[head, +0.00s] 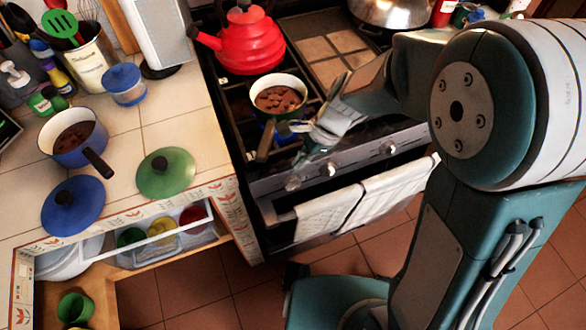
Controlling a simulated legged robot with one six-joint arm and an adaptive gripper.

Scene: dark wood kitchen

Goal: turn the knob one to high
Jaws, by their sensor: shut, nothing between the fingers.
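The stove's front panel (345,166) carries several round knobs. The leftmost visible knob (292,183) is near the panel's left end, with a second knob (328,170) to its right and another knob (388,149) farther right. Their markings are too small to read. My gripper (308,148) is shut and empty, above the stove's front edge, behind and above the two left knobs. I cannot tell whether it touches the stove. A small pot (291,83) with brown contents stands on the left front burner, its dark handle pointing toward the front edge.
A red kettle (242,42) stands behind the pot. White towels (372,190) hang on the oven front below the knobs. The counter at left holds a blue pot (75,153), a blue lid (86,207) and a green lid (166,173). An open drawer (165,263) juts out below.

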